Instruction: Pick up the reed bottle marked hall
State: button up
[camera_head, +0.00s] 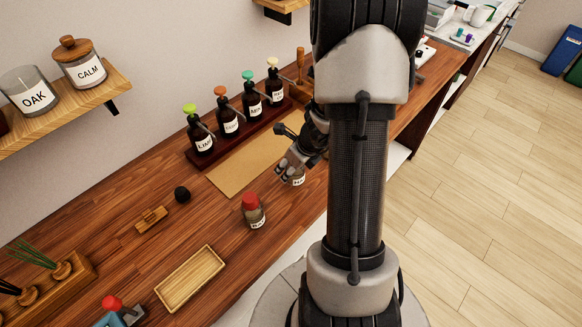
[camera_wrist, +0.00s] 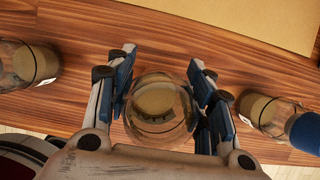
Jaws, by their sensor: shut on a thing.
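My gripper (camera_wrist: 164,100) is shut on a round clear glass vessel (camera_wrist: 160,108), with a finger on each side of it. The vessel has a beige inside and shows no reeds. In the head view its lower part with a white label (camera_head: 298,181) shows below my fingers, at the counter's front; I cannot read the label.
A red-capped jar (camera_head: 253,212) stands left of my gripper. An empty wooden tray (camera_head: 190,279) lies at the front. The wrist view shows a blue-capped jar (camera_wrist: 268,115) and another glass jar (camera_wrist: 20,66).

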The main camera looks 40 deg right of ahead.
notch_tip(320, 180, up, 16)
jog(key=p, duration=1)
jog(key=shift+r+p, duration=0.25)
jog(key=shift+p, duration=0.15)
